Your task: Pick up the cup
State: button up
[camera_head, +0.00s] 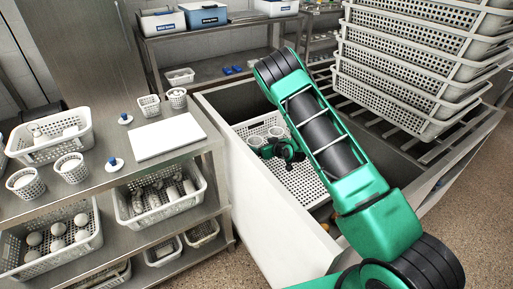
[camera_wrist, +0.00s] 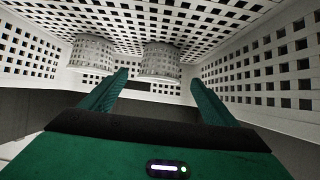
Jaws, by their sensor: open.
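Two pale cups stand in a large white perforated basket (camera_head: 303,188). One cup (camera_head: 276,132) is at the right and the other cup (camera_head: 255,142) at the left, close to my gripper (camera_head: 277,150). In the wrist view, my gripper (camera_wrist: 158,78) is open, and one cup (camera_wrist: 160,62) shows in the gap between its fingertips, a little beyond them. The other cup (camera_wrist: 92,53) is left of the left finger. The fingers hold nothing. My gripper hides part of the cups in the head view.
The basket's perforated walls (camera_wrist: 275,75) stand close around my gripper. The basket is inside a deep white-sided counter (camera_head: 265,220). Stacked baskets (camera_head: 400,75) rise at the right. A shelf at the left holds a white board (camera_head: 167,137) and small baskets.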

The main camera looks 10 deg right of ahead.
aim_at(252, 143)
jog(key=shift+x, duration=3.55)
jog(key=shift+d+f, duration=0.1)
jog(key=shift+f, duration=0.1)
jog(key=c, duration=1.1)
